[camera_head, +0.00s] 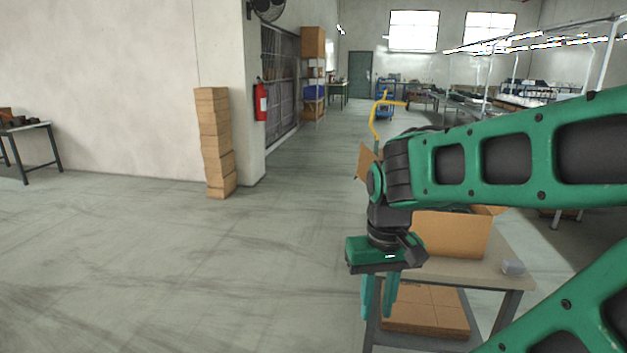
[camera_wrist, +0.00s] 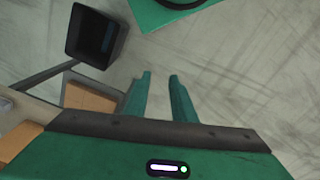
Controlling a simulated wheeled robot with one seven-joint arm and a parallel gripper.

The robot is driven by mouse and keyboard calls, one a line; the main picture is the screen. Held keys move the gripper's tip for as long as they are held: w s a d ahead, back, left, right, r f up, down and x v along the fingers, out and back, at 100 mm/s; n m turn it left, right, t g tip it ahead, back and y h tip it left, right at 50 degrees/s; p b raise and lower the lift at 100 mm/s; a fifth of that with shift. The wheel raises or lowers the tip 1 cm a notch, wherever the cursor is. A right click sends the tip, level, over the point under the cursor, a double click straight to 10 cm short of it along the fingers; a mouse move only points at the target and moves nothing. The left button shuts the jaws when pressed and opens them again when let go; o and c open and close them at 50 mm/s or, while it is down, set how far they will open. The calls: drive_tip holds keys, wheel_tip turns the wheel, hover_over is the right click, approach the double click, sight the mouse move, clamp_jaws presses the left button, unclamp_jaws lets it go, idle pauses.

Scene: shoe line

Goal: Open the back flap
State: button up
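An open-topped cardboard box (camera_head: 455,236) stands on a workbench, partly hidden behind my arm. A raised cardboard flap (camera_head: 366,162) shows at its far left, behind my wrist. Another flap (camera_head: 492,210) shows at the box's right end. I cannot tell from here how the back flap lies, as my arm covers much of the box top. My gripper (camera_head: 378,308) points down, left of the box and off the bench's near-left side, apart from the box. In the wrist view its two green fingers (camera_wrist: 160,77) stand apart with nothing between them, over floor.
The workbench top (camera_head: 471,270) carries a small grey object (camera_head: 513,267) at its right. Flat cardboard (camera_head: 428,312) lies on the shelf below. A yellow curved post (camera_head: 375,120) rises behind the box. The floor to the left is clear up to a carton stack (camera_head: 216,140).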

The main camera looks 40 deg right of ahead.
drive_tip(key=w+d+f+n+t+h, duration=0.2)
drive_tip(key=w+d+f+n+h, duration=0.15)
drive_tip(key=w+d, duration=0.9)
drive_tip(key=n+t+h, duration=1)
drive_tip(key=n, duration=1.1)
approach(355, 178)
drive_tip(key=x, duration=1)
drive_tip(key=shift+d, duration=0.15)
clamp_jaws()
drive_tip(key=shift+s, duration=0.1)
